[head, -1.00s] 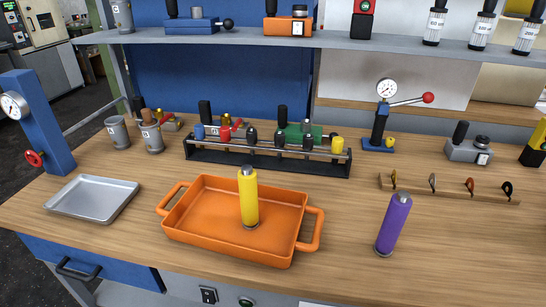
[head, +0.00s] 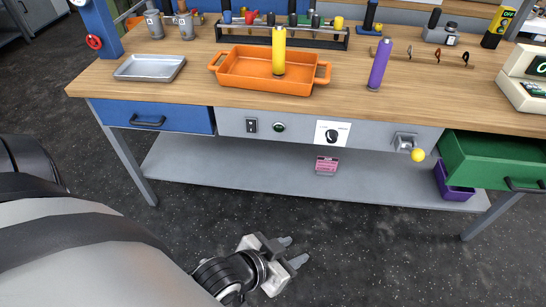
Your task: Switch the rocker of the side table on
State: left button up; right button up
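The rocker (head: 251,126) is a small black switch on a light plate in the grey front panel of the table (head: 385,132). It is too small to tell which way it is tipped. A round dark green button or lamp (head: 279,127) sits just right of it. My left gripper (head: 294,251) is low over the dark floor, in front of and well below the rocker. Its two fingers are apart with nothing between them. My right gripper is out of view.
A blue drawer (head: 160,117) is left of the rocker. A lower shelf (head: 240,171) holds a pink item (head: 326,165). An orange tray (head: 245,82) stands above.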

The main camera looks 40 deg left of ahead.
aim_at(251, 126)
jog(key=u, duration=1.05)
jog(key=i, duration=0.85)
jog(key=u, duration=0.65)
jog(key=k, duration=0.6)
jog(key=z, duration=0.15)
jog(key=i, duration=0.5)
